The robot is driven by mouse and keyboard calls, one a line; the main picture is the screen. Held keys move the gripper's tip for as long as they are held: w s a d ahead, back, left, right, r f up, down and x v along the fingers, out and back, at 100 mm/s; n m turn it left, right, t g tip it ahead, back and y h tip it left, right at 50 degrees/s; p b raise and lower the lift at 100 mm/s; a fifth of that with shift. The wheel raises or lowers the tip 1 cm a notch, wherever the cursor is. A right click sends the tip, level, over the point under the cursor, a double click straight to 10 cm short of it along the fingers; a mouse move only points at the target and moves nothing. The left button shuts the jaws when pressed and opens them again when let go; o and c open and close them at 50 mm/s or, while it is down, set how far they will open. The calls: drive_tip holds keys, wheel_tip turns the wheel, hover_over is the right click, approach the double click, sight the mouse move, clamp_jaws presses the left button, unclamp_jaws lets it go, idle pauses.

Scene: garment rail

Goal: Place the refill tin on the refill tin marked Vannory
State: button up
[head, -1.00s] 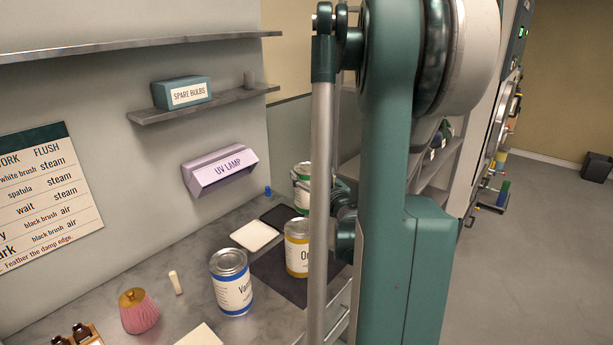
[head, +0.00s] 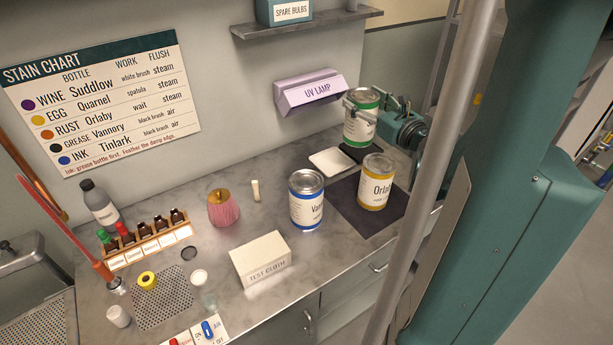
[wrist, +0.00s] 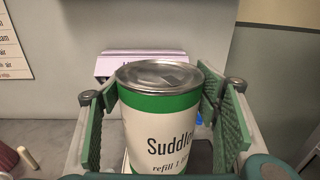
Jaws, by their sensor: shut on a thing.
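My gripper (head: 362,98) is shut on the green-banded refill tin (head: 360,128), which is upright at the back right of the counter. In the wrist view the tin (wrist: 160,125) reads "Suddlo…" and stands between the two green finger pads. I cannot tell whether its base touches the surface below. The refill tin marked Vannory (head: 306,205), white with blue bands and a silver lid, stands upright on the counter to the front left of my gripper. Its label shows only partly. Its lid is clear.
A yellow-banded tin (head: 376,185) stands on a dark mat (head: 345,207), right of the Vannory tin. A white pad (head: 331,161) lies behind. The UV lamp box (head: 309,92) juts from the wall.

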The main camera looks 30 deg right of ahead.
drive_tip(key=s+a+r+n+g+y+p, duration=0.1)
drive_tip(key=s+a+r+n+y+p, duration=0.1)
drive_tip(key=a, duration=0.7)
drive_tip(key=s+a+r+n+g+y+p, duration=0.2)
drive_tip(key=s+a+r+n+y, duration=0.1)
drive_tip(key=a, duration=0.6)
drive_tip(key=s+a+r+n+g+y+p, duration=0.1)
drive_tip(key=s+a+r+n+y, duration=0.2)
drive_tip(key=a+r+y, duration=0.3)
drive_tip(key=a+y, duration=0.1)
drive_tip(key=a, duration=0.2)
drive_tip(key=shift+s+n+y+p, duration=0.25)
drive_tip(key=shift+n+y+p, duration=0.15)
drive_tip(key=shift+f, duration=0.1)
drive_tip(key=shift+f+b, duration=0.6)
drive_tip(key=shift+f, duration=2.3)
drive_tip(key=shift+f+b, duration=0.45)
drive_tip(key=shift+f, duration=1.7)
drive_tip(key=o, duration=1.7)
